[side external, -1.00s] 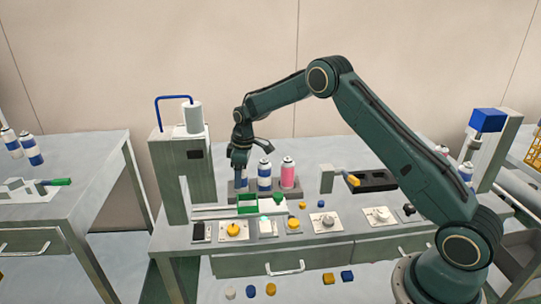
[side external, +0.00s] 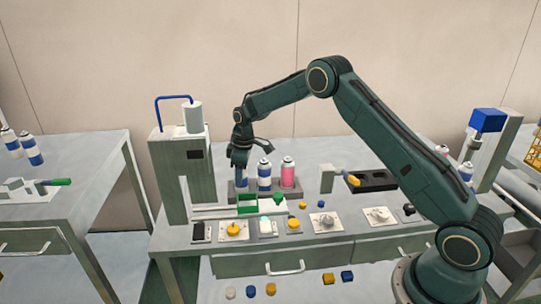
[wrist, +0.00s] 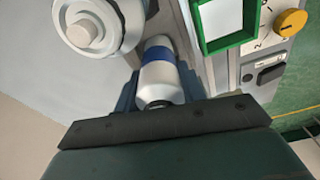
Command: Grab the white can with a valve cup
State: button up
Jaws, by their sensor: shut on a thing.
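The white can with a blue band (wrist: 158,75) stands between my gripper's fingers in the wrist view, its dark top end toward the gripper body. My gripper (side external: 240,165) is shut on this can at the left of the can row. In the side view the fingers cover most of it, and its lower part (side external: 241,182) shows below them. Whether it carries a valve cup is too small to tell. A similar white and blue can (side external: 264,178) stands upright just to the right, and a pink can (side external: 288,175) stands beyond it.
The grey machine column (side external: 182,178) with a white cylinder (side external: 194,118) stands close left of my gripper. A green frame (side external: 247,205) and knobs lie in front of the cans. A black holder (side external: 372,181) lies to the right.

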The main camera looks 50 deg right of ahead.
jog(key=shift+r, duration=0.15)
notch_tip(320, 180, up, 20)
dwell(0.6)
dwell(0.6)
